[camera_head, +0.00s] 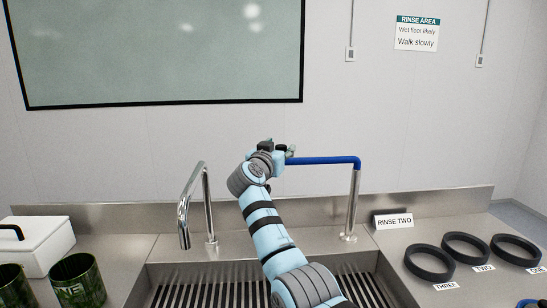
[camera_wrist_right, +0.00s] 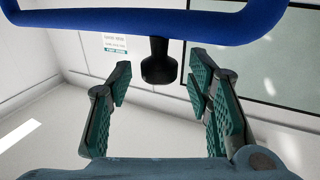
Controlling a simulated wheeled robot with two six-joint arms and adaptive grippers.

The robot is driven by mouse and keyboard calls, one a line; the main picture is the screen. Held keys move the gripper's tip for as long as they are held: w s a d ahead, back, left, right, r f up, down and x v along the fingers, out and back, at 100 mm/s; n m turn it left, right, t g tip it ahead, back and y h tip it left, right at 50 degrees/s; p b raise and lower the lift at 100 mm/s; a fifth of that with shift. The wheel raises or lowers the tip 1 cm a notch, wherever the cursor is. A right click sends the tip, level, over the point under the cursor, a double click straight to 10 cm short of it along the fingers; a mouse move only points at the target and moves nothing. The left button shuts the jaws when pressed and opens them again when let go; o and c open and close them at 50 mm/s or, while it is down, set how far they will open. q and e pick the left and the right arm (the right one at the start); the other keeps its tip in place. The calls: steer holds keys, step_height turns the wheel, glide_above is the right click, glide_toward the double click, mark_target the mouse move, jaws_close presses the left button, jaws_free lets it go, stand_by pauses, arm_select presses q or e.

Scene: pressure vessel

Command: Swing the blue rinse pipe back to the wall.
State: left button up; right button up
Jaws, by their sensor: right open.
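The blue rinse pipe (camera_head: 325,160) is the upper arm of a steel post (camera_head: 352,205) behind the sink. It runs left from the post, above the sink, and its left end is hidden by my right gripper (camera_head: 281,151). In the right wrist view the blue pipe (camera_wrist_right: 215,25) crosses the top, with a black nozzle (camera_wrist_right: 158,62) on it. My right gripper's green-padded fingers are open on either side of the nozzle's line, with gaps on both sides. I cannot tell how deep the nozzle sits between them. My left gripper is not in view.
A chrome tap (camera_head: 207,200) stands left of my right arm, behind the slatted sink (camera_head: 215,295). A RINSE TWO sign (camera_head: 394,221) and several black rings (camera_head: 429,262) are on the right. A white box (camera_head: 38,245) and dark green cups (camera_head: 77,281) are on the left.

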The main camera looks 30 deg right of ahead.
steer(key=v, duration=0.9)
steer(key=shift+s+a, duration=0.2)
steer(key=shift+s, duration=0.15)
